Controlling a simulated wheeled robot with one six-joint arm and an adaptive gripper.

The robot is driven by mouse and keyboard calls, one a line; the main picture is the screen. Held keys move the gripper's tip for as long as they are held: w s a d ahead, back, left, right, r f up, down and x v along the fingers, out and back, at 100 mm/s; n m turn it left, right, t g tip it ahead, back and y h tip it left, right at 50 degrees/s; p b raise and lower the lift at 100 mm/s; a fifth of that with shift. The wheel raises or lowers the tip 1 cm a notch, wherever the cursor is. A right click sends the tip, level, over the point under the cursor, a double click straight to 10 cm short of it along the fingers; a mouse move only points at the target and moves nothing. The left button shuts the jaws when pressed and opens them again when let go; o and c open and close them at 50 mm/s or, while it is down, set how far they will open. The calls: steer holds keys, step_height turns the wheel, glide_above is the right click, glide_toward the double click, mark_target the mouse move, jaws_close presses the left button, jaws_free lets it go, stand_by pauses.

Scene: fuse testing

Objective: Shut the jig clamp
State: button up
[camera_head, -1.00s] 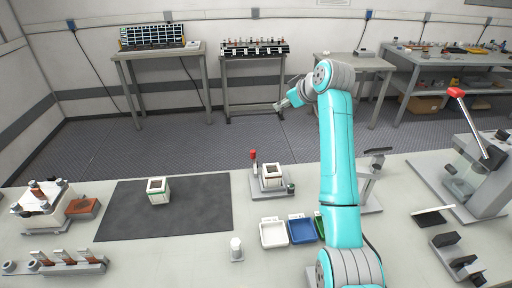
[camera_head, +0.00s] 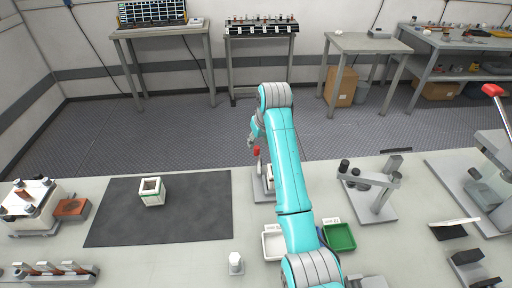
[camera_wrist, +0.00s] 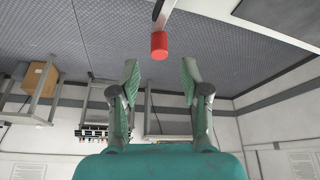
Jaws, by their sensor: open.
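The jig clamp's red handle (camera_head: 257,151) stands up at the back of the bench in the head view. The jig's grey base (camera_head: 262,190) shows beside my arm, and my arm hides much of the jig. In the wrist view the red handle tip (camera_wrist: 159,45) is just beyond my fingertips, roughly centred between them, on a pale lever. My gripper (camera_wrist: 160,72) is open and empty. In the head view my gripper (camera_head: 254,136) is close to the handle; whether they touch I cannot tell.
A white fuse block (camera_head: 151,191) stands on the dark mat (camera_head: 205,215). A white tray (camera_head: 273,243) and a green tray (camera_head: 339,237) flank my arm. A grey stand (camera_head: 374,195) is to the right. A small white cylinder (camera_head: 236,262) stands near the front.

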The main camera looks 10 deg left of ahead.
mark_target(257, 147)
steer(key=x, duration=0.5)
steer(key=shift+w+f, duration=0.15)
steer(key=shift+f, duration=0.15)
jaws_close()
